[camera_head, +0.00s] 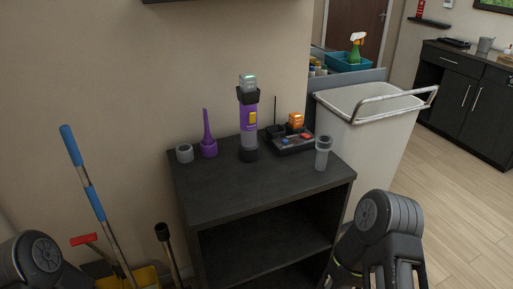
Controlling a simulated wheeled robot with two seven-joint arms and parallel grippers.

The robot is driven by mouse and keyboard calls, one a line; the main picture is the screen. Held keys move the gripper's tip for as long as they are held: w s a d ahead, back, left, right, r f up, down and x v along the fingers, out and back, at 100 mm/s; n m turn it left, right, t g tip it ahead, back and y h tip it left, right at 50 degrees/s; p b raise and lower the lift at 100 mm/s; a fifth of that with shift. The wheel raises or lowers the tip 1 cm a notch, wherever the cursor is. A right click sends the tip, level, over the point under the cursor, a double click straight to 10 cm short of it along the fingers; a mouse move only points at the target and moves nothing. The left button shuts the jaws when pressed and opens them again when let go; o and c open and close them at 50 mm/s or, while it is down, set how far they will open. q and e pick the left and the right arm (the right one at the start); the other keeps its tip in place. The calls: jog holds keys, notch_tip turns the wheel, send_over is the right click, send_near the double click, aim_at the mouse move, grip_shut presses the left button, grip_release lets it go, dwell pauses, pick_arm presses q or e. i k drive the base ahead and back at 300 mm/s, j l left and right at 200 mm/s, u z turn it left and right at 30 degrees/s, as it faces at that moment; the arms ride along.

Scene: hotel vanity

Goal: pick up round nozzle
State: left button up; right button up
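Several small parts stand on top of a dark shelf unit (260,188). A short grey round piece (184,153) with an open top stands at the left; it looks like the round nozzle. Beside it is a purple nozzle (208,147) with a long thin tip. A purple and black handheld vacuum (249,130) stands upright in the middle. A grey flared, tube-like piece (323,155) stands near the right edge. Parts of my two arms show at the lower left and lower right, away from these parts. I see no fingertips of either gripper.
A black tray (291,146) with small coloured items and an orange block (296,121) sits behind. A white bin (378,130) with a metal rail stands right of the shelf. A blue-handled pole (82,172) leans at the left. The shelf top's front is clear.

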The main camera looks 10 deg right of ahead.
aim_at(324, 142)
jog(key=l+u, duration=0.15)
jog(key=u, duration=0.3)
jog(key=l+u, duration=0.15)
jog(key=u, duration=0.3)
jog(key=l+u, duration=0.15)
jog(key=l, duration=0.25)
jog(key=k+l+u, duration=0.15)
jog(key=l, duration=0.2)
jog(key=k+l+u, duration=0.15)
jog(key=l, duration=0.25)
jog(key=k+l+u, duration=0.15)
jog(key=l, duration=0.2)
jog(key=l+u, duration=0.2)
jog(key=l, duration=0.15)
jog(key=k+l, duration=0.2)
jog(key=l, duration=0.15)
jog(key=k+l, duration=0.2)
jog(key=l, duration=0.15)
